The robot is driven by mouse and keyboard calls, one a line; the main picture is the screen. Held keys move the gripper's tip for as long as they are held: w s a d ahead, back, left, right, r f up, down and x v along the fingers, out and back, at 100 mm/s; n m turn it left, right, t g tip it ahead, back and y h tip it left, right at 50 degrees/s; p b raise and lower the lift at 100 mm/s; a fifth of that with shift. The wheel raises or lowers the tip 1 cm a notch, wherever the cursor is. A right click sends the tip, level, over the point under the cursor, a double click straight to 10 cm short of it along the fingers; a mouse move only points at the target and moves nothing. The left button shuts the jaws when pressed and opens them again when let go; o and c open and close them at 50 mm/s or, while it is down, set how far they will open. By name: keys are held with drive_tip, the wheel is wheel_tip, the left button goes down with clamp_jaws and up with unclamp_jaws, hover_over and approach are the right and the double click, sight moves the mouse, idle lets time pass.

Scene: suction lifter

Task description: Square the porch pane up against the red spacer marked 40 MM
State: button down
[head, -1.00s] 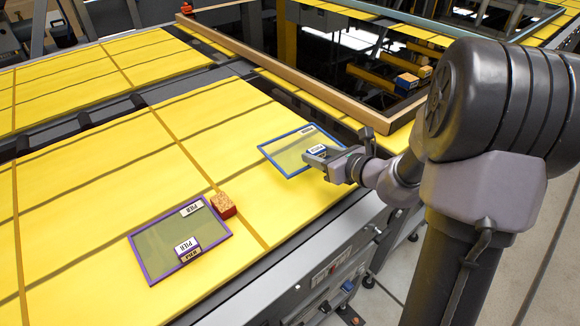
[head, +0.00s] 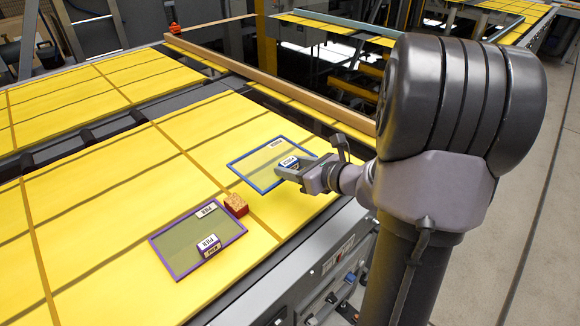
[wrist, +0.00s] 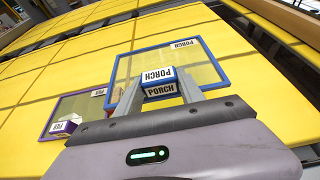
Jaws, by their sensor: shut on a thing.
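The porch pane (head: 254,166) is a clear sheet with a blue frame and a white-and-blue block labelled PORCH. My gripper (head: 284,172) is shut on that block; the wrist view shows the block between the two fingers (wrist: 160,88) and the pane (wrist: 205,66) spreading out beyond. The red spacer (head: 236,205) is a small block with a mottled tan top, in front of the pane's near left corner in the head view. A gap seems to separate them. Its marking cannot be read. I cannot tell whether the pane touches the yellow bed or hangs just above.
A purple-framed pane labelled PIER (head: 180,241) lies on the yellow bed (head: 90,230), left of the red spacer. It also shows in the wrist view (wrist: 76,112). A long wooden rail (head: 290,92) runs behind the porch pane. The bed's far left is clear.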

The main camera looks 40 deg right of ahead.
sight(289, 201)
wheel_tip(289, 201, down, 7)
drive_tip(key=b, duration=0.6)
drive_tip(key=shift+f, duration=0.2)
drive_tip(key=shift+f, duration=0.4)
drive_tip(key=shift+a, duration=0.6)
drive_tip(key=shift+f, duration=0.25)
drive_tip(key=c, duration=0.6)
unclamp_jaws()
drive_tip(key=shift+c, duration=0.2)
